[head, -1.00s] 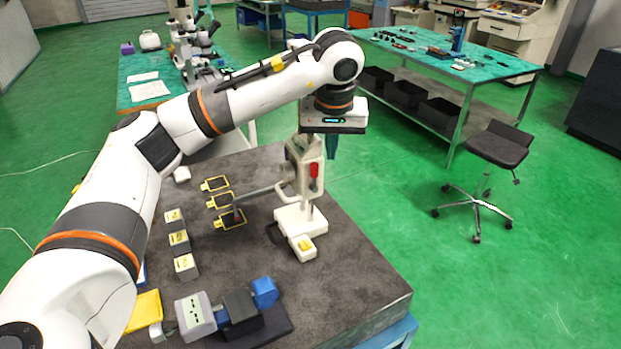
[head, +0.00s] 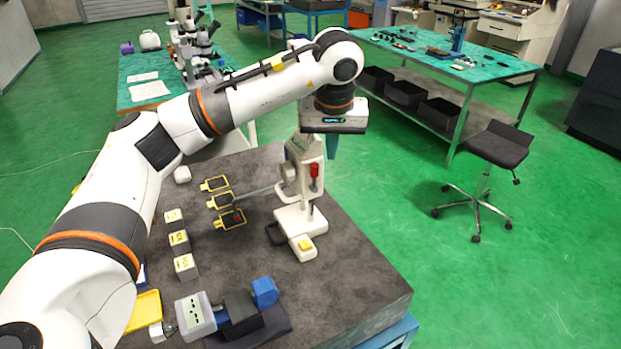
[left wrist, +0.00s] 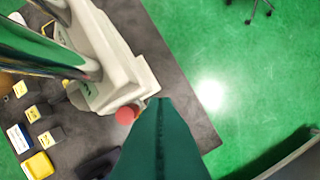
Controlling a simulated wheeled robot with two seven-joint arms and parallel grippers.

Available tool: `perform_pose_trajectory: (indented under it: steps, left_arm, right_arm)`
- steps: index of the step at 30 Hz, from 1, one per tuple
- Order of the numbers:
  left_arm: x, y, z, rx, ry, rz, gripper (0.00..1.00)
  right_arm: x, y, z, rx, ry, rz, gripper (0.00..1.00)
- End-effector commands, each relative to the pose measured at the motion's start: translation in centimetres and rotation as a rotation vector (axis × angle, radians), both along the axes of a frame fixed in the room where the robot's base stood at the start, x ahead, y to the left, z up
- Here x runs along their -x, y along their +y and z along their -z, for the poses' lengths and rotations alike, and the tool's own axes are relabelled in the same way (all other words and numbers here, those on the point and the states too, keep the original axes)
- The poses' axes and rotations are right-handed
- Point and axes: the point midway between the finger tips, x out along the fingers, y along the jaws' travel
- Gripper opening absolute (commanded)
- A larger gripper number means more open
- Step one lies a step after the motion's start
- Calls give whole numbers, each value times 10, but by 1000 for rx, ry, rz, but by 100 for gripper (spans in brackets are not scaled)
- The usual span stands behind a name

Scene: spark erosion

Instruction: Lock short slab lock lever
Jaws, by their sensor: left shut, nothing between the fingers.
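A white height-gauge-like stand (head: 292,219) stands upright on the dark granite slab (head: 345,265). A red lever or knob (head: 314,170) is on the right side of its upper carriage, and a round red end (left wrist: 125,115) shows in the left wrist view. A thin rod (head: 258,192) reaches left from the carriage. My left gripper (head: 332,146) hangs beside the top of the stand, to its right. Its teal fingers (left wrist: 162,140) are shut and empty, close to the red end; I cannot tell whether they touch it. My right gripper is out of view.
Grey blocks with yellow labels (head: 180,242) and yellow-edged black plates (head: 215,184) lie left of the stand. A grey and blue vise-like device (head: 197,314) and a yellow tray (head: 146,308) are near the front. The slab's right part is clear.

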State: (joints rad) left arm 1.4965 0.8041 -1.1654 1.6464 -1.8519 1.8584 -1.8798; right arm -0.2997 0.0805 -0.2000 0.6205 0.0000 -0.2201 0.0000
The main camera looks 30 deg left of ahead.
Motion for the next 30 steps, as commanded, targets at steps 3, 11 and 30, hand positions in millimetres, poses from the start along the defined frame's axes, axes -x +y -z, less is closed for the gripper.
perform_pose_trajectory:
  steps: [3,11,30]
  left_arm:
    - [0,0,0,0,0,0,0]
    - [0,0,6,0,0,0,0]
    - [0,0,22,0,0,0,0]
  right_arm:
    - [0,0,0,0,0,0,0]
    - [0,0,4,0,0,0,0]
    - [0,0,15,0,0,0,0]
